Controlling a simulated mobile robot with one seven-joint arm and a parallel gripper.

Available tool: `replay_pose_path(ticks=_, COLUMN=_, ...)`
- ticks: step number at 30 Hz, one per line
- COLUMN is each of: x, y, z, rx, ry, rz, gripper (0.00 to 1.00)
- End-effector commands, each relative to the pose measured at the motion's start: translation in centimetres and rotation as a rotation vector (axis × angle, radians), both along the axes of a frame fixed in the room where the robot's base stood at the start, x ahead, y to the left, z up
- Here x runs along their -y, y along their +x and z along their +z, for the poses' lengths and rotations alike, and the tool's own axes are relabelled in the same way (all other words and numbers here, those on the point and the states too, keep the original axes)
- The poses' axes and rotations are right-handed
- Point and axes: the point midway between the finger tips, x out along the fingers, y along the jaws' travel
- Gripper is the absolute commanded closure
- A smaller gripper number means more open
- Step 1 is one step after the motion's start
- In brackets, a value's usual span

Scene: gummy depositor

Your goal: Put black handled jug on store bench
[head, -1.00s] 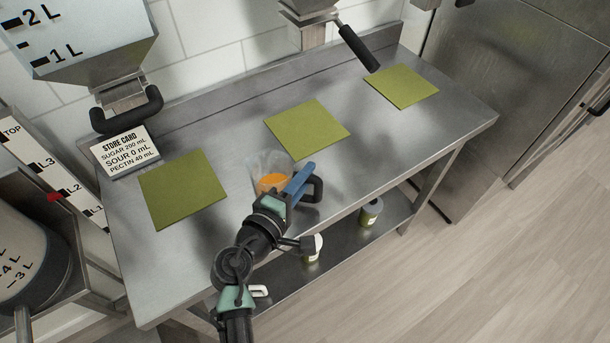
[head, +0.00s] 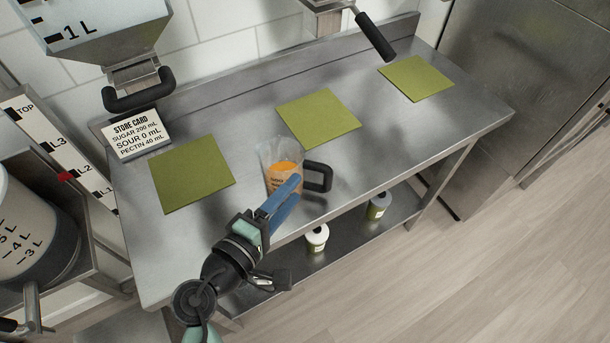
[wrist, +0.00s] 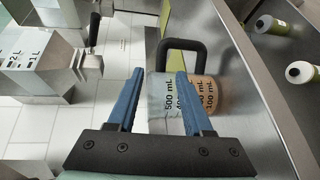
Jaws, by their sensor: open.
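The black handled jug (head: 283,172) is clear with orange contents and stands upright on the steel store bench (head: 255,218), near its front edge. Its black handle (head: 319,177) points right in the head view. My gripper (head: 285,190) is open, with blue fingers, in front of the jug and partly hiding its lower part. In the wrist view my gripper (wrist: 158,95) has its two fingers apart, with the jug (wrist: 185,95) beyond and between them, toward the right finger. The jug's volume marks and handle (wrist: 182,48) show there. I cannot tell whether the fingers touch it.
Green mats lie on the bench at left (head: 191,174), middle (head: 318,117) and right (head: 415,78). A store card (head: 138,134) stands at the back left. Dispensers with black handles hang above. Two small bottles stand on the lower shelf (head: 345,238).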

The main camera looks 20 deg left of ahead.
Motion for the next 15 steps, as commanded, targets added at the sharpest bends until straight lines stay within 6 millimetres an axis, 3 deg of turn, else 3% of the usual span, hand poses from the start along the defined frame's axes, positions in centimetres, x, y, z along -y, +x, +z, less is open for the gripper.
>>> replay_pose_path(ticks=6, x=-0.5, y=-2.6, z=0.4, rx=0.001, ry=0.000, rz=0.002, gripper=0.49)
replay_pose_path(ticks=15, x=-0.5, y=-2.9, z=0.6, rx=0.001, ry=0.001, rz=-0.001, gripper=0.49)
